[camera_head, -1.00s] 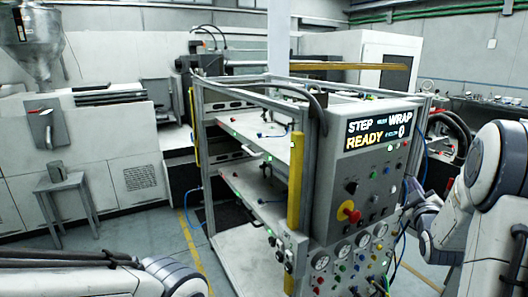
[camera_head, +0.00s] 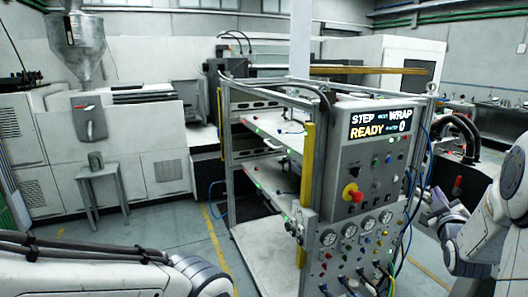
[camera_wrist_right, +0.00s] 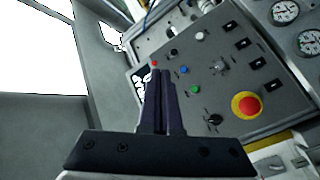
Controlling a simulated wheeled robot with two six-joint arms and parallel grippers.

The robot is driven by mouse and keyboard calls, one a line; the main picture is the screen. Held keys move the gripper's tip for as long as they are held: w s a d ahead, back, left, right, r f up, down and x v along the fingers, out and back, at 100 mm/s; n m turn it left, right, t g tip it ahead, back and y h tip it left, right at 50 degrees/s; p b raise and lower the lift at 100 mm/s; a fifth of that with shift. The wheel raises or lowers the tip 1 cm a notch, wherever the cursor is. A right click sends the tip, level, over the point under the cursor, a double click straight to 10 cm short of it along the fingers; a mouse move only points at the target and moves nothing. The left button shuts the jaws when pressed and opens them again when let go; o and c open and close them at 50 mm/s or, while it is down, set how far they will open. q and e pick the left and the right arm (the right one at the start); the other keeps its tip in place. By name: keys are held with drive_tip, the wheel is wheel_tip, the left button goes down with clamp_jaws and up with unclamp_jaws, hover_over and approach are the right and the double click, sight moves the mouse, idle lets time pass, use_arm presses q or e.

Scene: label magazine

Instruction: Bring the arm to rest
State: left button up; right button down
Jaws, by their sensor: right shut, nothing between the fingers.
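My right arm (camera_head: 485,225) comes in from the right in the head view. Its gripper (camera_head: 436,203) is beside the right edge of the control panel, small and partly hard to make out there. In the right wrist view the two dark fingers (camera_wrist_right: 160,88) lie together, shut and empty, with the panel's buttons beyond them. I cannot tell the exact gap to the panel. My left arm (camera_head: 110,268) crosses the lower left of the head view; its gripper is out of view.
The framed machine's control panel (camera_head: 365,180) has a display reading STEP, WRAP, READY, 0. A red emergency button (camera_head: 353,194) on yellow also shows in the wrist view (camera_wrist_right: 246,105). Blue and black cables hang at its right side. A stool (camera_head: 102,178) stands left on open floor.

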drive_tip(key=s+a+f+g+y, duration=0.1)
drive_tip(key=a+f+g+y, duration=0.25)
drive_tip(key=a, duration=0.95)
drive_tip(key=s+a+f+g+y, duration=0.1)
drive_tip(key=a+f+g+y, duration=0.25)
drive_tip(key=a, duration=1.05)
drive_tip(key=s+a+f+n+g+y, duration=0.1)
drive_tip(key=s+a+f+g, duration=0.15)
drive_tip(key=s+a, duration=0.6)
drive_tip(key=s+a+f+g+y, duration=0.15)
drive_tip(key=s+a+g, duration=0.3)
drive_tip(key=s, duration=0.65)
drive_tip(key=s+a+f+n+g+h, duration=0.1)
drive_tip(key=s+g, duration=0.2)
drive_tip(key=s, duration=0.9)
drive_tip(key=shift+s+a+f+h, duration=0.15)
drive_tip(key=shift+s+f+h, duration=0.1)
drive_tip(key=shift+h, duration=0.1)
